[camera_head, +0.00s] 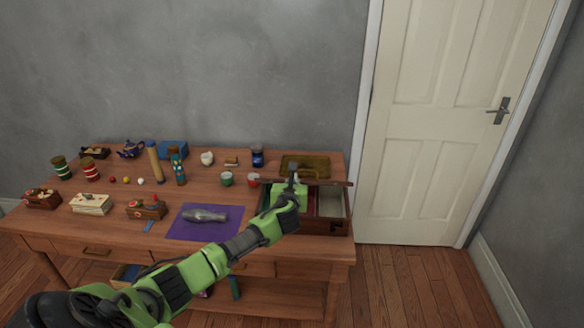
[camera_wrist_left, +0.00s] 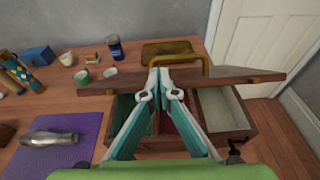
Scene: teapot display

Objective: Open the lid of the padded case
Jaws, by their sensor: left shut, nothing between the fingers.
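The padded case (camera_head: 330,226) is a wooden box at the right end of the table. Its lid (camera_head: 335,183) stands raised at the back, seen nearly edge-on. In the left wrist view the lid (camera_wrist_left: 225,77) crosses above the case (camera_wrist_left: 227,118), with a brass handle (camera_wrist_left: 203,62) behind it. Green, red and pale padded compartments show below. My left gripper (camera_head: 292,174) is over the case. In the wrist view its fingertips (camera_wrist_left: 158,82) are together and empty, at the lid's edge; I cannot tell whether they touch it. My right gripper is not in view.
A purple cloth (camera_head: 190,232) with a grey bottle-like object (camera_head: 205,215) lies left of the case. A brass-coloured tray (camera_head: 318,161) lies behind it, and small cups (camera_head: 227,179) stand to its left. The table's right edge is close to the case.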

